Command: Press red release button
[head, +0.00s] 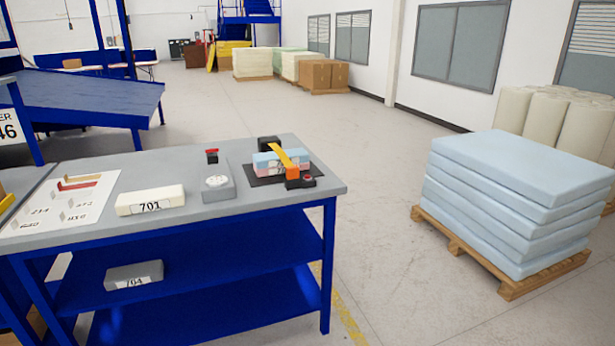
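A compression fixture stands on the grey tabletop near its right end, on a black base plate (262,181). A layered pink and blue foam block (264,162) sits in it under a yellow-orange lever (284,155). The lever slants down to an orange block (292,173) at the front. Next to that is a small black housing with a red round button (308,179) on top. A second red-topped black part (212,152) stands at the back of a grey unit with a pale dial (217,182), left of the fixture. Neither of my grippers shows in the head view.
A cream block labelled 701 (150,201) and a white printed sheet (66,211) lie on the blue-framed table (225,215). A grey block labelled 704 (134,275) is on a lower shelf. A pallet of blue foam slabs (518,195) stands right, across open floor.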

